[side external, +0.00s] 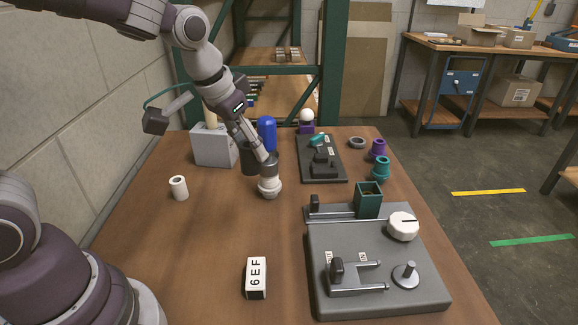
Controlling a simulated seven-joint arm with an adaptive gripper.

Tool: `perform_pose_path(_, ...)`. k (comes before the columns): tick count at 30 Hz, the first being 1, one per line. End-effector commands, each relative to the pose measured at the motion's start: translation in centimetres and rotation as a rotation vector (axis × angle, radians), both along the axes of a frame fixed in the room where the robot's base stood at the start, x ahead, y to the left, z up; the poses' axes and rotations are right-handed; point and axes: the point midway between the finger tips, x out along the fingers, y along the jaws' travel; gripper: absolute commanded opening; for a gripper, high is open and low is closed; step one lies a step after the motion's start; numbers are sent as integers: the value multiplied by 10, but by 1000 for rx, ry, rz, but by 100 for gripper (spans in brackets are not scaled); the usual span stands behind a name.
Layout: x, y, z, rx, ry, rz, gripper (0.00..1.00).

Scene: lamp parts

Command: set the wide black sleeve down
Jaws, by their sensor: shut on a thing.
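My gripper (262,154) points down and to the right over the middle back of the table. The wide black sleeve (249,160) is a dark upright cylinder at the fingers, partly covered by them. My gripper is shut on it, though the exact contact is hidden. I cannot tell whether the sleeve's lower edge touches the table. A white rounded part (269,188) with a grey upper band stands just in front and to the right, close to the fingertips. A blue cylinder (267,129) stands right behind.
A grey block (214,147) stands behind left, a white cup (179,188) at left. A dark board (320,160), a grey ring (357,142), purple (377,149) and teal (381,168) parts lie right. A large grey fixture (374,270) fills front right; a labelled block (256,278) stands in front.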

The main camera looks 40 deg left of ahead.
Motion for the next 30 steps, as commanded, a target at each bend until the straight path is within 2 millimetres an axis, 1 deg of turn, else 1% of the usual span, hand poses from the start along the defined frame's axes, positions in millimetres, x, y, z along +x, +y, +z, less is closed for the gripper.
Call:
perform_pose_path(1,1,2,1,-1,-2,17,4)
perform_pose_path(8,1,2,1,0,0,15,4)
perform_pose_path(11,10,0,-8,0,5,14,4)
perform_pose_path(15,38,-4,-36,0,8,13,4)
perform_pose_path(19,57,-8,-60,0,5,13,4)
perform_pose_path(22,63,-9,-76,0,4,13,4)
perform_pose_path(24,63,-9,-93,1,6,14,4)
perform_pose_path(29,63,-9,-122,1,4,14,4)
perform_pose_path(30,63,-9,-131,1,5,14,4)
